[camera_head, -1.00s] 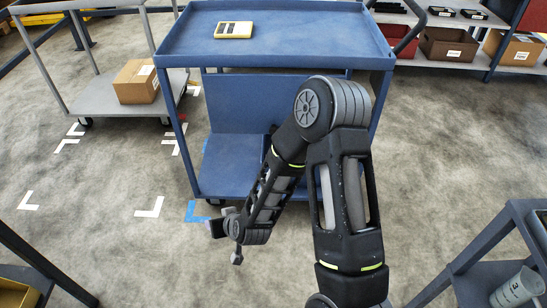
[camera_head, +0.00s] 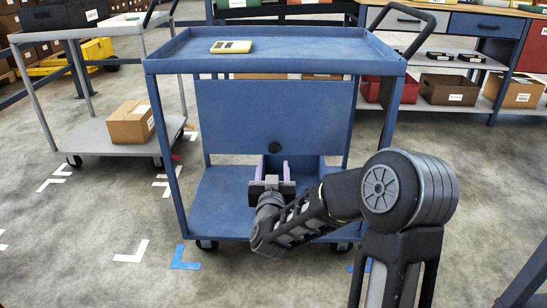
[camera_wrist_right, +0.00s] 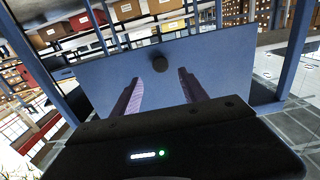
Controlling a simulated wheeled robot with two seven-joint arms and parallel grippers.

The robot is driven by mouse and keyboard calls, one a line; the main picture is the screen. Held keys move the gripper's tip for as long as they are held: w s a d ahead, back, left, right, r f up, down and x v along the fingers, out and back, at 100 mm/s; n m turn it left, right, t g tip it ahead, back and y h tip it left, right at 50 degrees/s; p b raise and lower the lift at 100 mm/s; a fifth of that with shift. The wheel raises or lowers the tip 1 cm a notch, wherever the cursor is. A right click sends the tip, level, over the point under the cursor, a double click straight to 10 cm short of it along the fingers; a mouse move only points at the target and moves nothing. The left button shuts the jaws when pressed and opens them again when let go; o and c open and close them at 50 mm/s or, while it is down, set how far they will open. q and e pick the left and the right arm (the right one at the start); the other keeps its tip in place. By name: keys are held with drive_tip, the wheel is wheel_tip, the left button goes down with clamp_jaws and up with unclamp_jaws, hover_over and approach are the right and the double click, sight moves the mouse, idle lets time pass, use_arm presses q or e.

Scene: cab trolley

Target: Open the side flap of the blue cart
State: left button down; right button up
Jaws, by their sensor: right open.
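The blue cart (camera_head: 182,62) stands in front of me. Its side flap (camera_head: 230,112) is a flat blue panel hanging below the top tray, with a round black knob (camera_head: 274,147) near its lower edge. My right gripper (camera_head: 272,168) is open and empty, pointing at the cart just below the knob in the head view. In the right wrist view the flap (camera_wrist_right: 220,70) fills the middle, and the knob (camera_wrist_right: 158,62) shows beyond and between the two open fingers (camera_wrist_right: 160,85), apart from them. My left gripper is not in view.
A yellow device (camera_head: 231,46) lies on the cart's top. A blue bin sits on the lower shelf (camera_head: 222,205) behind my gripper. A grey trolley with a cardboard box (camera_head: 130,122) stands at left. Shelving with bins is behind. The floor at front left is clear.

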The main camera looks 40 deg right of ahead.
sight(273, 150)
drive_tip(key=b+x, duration=0.2)
drive_tip(key=x, duration=0.4)
drive_tip(key=shift+w+d+f, duration=0.15)
drive_tip(key=shift+w, duration=0.05)
drive_tip(key=shift+w+d, duration=0.4)
drive_tip(key=shift+w, duration=0.15)
clamp_jaws()
idle(0.9)
